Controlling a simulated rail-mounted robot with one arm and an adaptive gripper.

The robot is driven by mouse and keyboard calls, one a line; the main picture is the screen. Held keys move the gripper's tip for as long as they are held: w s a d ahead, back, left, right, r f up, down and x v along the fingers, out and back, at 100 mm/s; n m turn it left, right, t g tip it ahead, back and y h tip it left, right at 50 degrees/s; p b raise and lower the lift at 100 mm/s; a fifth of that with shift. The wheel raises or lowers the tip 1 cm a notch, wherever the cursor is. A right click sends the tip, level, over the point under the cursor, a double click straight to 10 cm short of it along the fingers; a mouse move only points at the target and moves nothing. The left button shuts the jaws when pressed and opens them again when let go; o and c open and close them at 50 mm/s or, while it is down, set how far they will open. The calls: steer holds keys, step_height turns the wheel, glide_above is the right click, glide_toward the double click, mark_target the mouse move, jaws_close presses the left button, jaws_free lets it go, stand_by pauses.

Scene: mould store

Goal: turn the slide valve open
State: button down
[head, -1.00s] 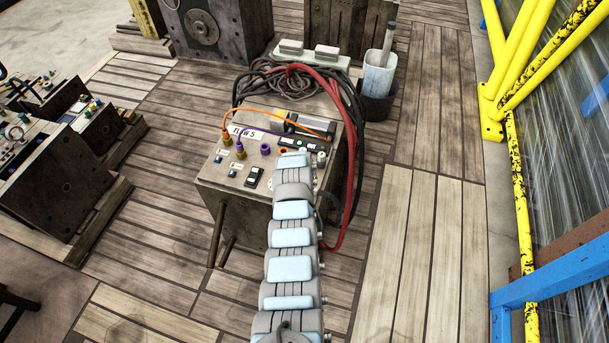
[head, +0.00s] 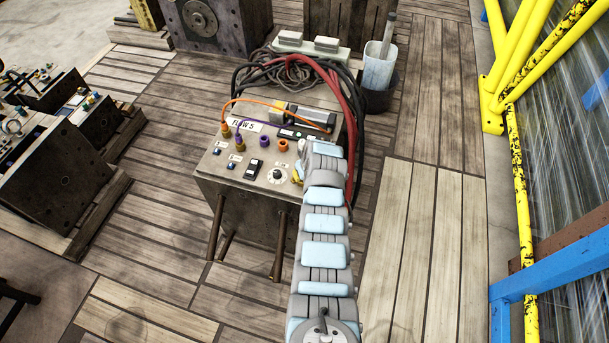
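A grey metal block (head: 205,188) marked "FLOW 5" stands on the wooden floor near the middle, with fittings on its top face. I cannot tell for certain which fitting is the slide valve. A small round dial (head: 277,176) with a pale face, a black rocker switch (head: 254,169) and a small yellow part (head: 298,174) lie near the top's front right. My arm reaches up from the bottom and ends over the right side of the block. My gripper's fingers are hidden behind the arm, and part of the block's right side is covered too.
Orange and purple cables cross the block's top. Black and red hoses (head: 346,125) hang over its back and right side. A bucket with a white container (head: 379,65) stands behind right. Other mould blocks (head: 45,190) stand left. Yellow railing (head: 520,60) borders the right.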

steer(key=shift+f, duration=0.1)
stand_by(0.3)
steer(key=c, duration=0.7)
jaws_free()
steer(key=shift+r, duration=0.3)
steer(key=shift+s+d+r, duration=0.15)
steer(key=shift+s+r, duration=0.05)
steer(key=shift+r, duration=0.5)
steer(key=shift+v, duration=5.05)
steer(key=shift+f, duration=0.1)
